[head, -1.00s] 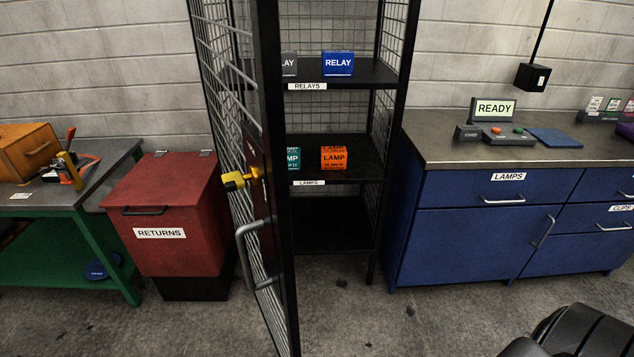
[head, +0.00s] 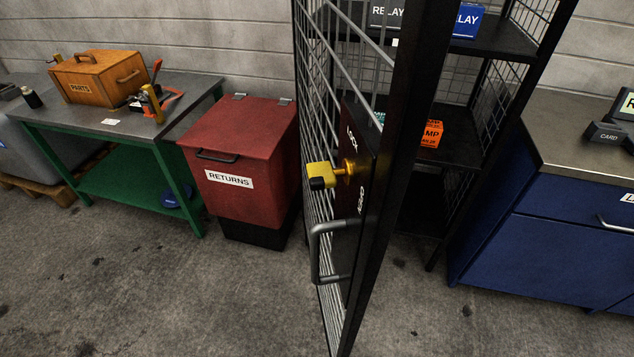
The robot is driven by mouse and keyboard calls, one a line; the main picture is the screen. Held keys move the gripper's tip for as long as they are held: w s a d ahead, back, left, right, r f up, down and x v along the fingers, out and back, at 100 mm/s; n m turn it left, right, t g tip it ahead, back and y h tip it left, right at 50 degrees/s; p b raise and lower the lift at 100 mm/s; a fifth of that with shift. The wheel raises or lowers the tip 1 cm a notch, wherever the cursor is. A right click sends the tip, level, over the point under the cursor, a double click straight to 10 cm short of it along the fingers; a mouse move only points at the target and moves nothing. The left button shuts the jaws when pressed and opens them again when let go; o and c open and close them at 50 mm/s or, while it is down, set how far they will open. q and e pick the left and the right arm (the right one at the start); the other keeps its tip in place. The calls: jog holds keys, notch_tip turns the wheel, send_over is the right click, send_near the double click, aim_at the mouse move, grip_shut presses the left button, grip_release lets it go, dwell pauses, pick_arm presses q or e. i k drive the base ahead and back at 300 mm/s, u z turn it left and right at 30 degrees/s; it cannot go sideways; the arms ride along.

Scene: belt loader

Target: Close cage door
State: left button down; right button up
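The cage door (head: 385,200) is a black frame with wire mesh. It stands open, swung out toward me, nearly edge-on in the middle of the head view. A grey pull handle (head: 318,252) sits low on it. A yellow latch knob (head: 320,176) with a dark tip sticks out above the handle, on a dark red plate lettered LOCK and, partly readable, another word. The cage shelves (head: 495,40) behind the door hold a blue relay box (head: 467,20) and an orange lamp box (head: 431,134). The door hides part of the shelves. Neither of my grippers is in view.
A red RETURNS bin (head: 240,150) stands left of the door. Further left is a green bench (head: 130,185) with a wooden PARTS box (head: 95,78). A blue cabinet (head: 560,240) stands at the right. Concrete floor (head: 180,300) in front is clear.

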aim_at(378, 160)
jog(key=k, duration=1.3)
jog(key=z, duration=0.5)
jog(key=i, duration=0.7)
jog(key=u, duration=0.1)
